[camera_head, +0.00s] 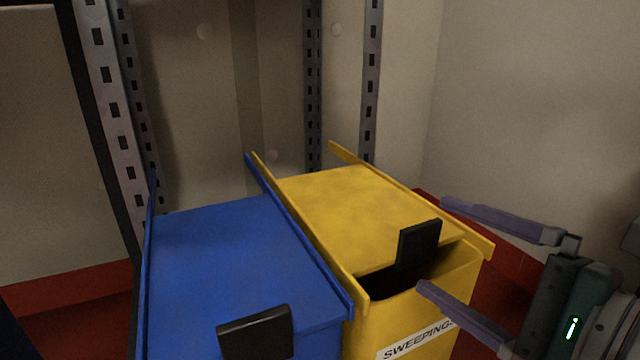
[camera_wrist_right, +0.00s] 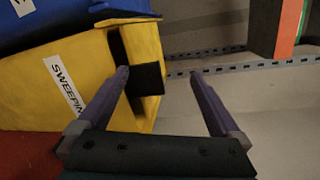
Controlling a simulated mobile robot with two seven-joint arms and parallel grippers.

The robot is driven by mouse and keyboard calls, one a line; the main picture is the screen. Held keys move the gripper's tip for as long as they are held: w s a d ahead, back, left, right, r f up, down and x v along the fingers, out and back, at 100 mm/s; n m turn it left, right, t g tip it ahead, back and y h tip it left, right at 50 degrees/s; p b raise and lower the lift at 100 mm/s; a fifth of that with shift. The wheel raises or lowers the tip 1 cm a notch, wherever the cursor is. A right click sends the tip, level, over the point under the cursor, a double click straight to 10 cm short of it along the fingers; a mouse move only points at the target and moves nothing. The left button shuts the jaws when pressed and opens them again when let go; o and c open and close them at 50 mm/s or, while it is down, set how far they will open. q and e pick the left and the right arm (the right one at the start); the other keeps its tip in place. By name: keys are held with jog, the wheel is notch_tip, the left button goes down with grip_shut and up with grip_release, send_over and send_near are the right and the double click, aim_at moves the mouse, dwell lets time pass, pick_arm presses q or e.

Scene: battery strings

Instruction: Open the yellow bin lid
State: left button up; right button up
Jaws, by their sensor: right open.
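The yellow bin (camera_head: 400,322) has a white "SWEEPINGS" label and stands right of the blue bin. Its yellow lid (camera_head: 345,205) carries a black handle (camera_head: 419,243) at the front. A dark gap shows between the lid's front edge and the bin wall, so the lid is partly open. My right gripper (camera_head: 434,245) comes from the right, open and empty, with its fingertips near the handle. In the right wrist view, the handle (camera_wrist_right: 147,80) appears between the fingertips, close to the left one; contact cannot be told. My left gripper is not in view.
The blue bin (camera_head: 230,250), lid closed with a black handle (camera_head: 256,333), stands close along the yellow bin's left side. Perforated metal posts (camera_head: 106,90) and a pale wall stand behind. Red surface shows right of the yellow bin (camera_head: 515,262).

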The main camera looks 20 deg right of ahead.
aim_at(418, 228)
jog(key=w+m+b, duration=0.1)
jog(key=w+m, duration=0.2)
jog(key=m, duration=0.2)
jog(key=w+d+f+m+t+h+b, duration=0.1)
jog(key=w+m, duration=0.2)
jog(key=m, duration=0.2)
jog(key=w+m+b, duration=0.1)
jog(key=w+m, duration=0.3)
jog(key=m, duration=0.1)
jog(key=shift+d+f+m+t, duration=0.15)
jog(key=shift+f+m+t, duration=0.15)
jog(key=shift+f+t, duration=0.1)
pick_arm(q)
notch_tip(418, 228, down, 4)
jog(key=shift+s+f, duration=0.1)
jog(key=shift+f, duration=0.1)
pick_arm(e)
jog(key=shift+c, duration=0.2)
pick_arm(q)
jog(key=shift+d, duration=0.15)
pick_arm(e)
grip_shut()
